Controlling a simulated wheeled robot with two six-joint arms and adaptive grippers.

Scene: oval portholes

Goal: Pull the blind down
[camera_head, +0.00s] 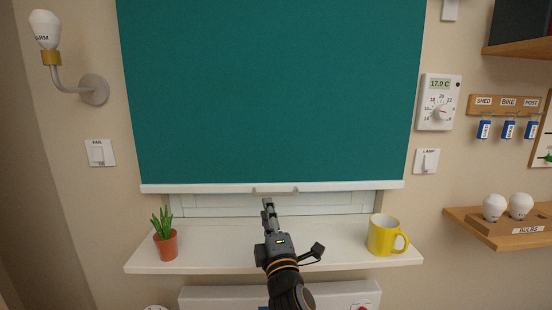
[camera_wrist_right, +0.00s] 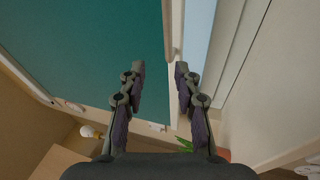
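The teal blind (camera_head: 270,90) hangs over most of the window. Its white bottom bar (camera_head: 350,186) is a little above the sill, with a pale handle (camera_head: 275,191) at its middle. My right gripper (camera_head: 268,204) points up at the bar, just below the handle. In the right wrist view its two fingers (camera_wrist_right: 160,68) are apart, with nothing held between them. That view shows the blind (camera_wrist_right: 90,60) at left, and the bar (camera_wrist_right: 174,100) and handle (camera_wrist_right: 168,30) just beyond the fingertips. I cannot tell whether a finger touches the bar. My left gripper is in neither view.
The white sill (camera_head: 300,240) holds a potted plant (camera_head: 165,240) at left and a yellow mug (camera_head: 383,236) at right. A strip of window (camera_head: 210,205) shows under the bar. A wall lamp (camera_head: 90,88) is at left; a thermostat (camera_head: 439,102) and shelves are at right.

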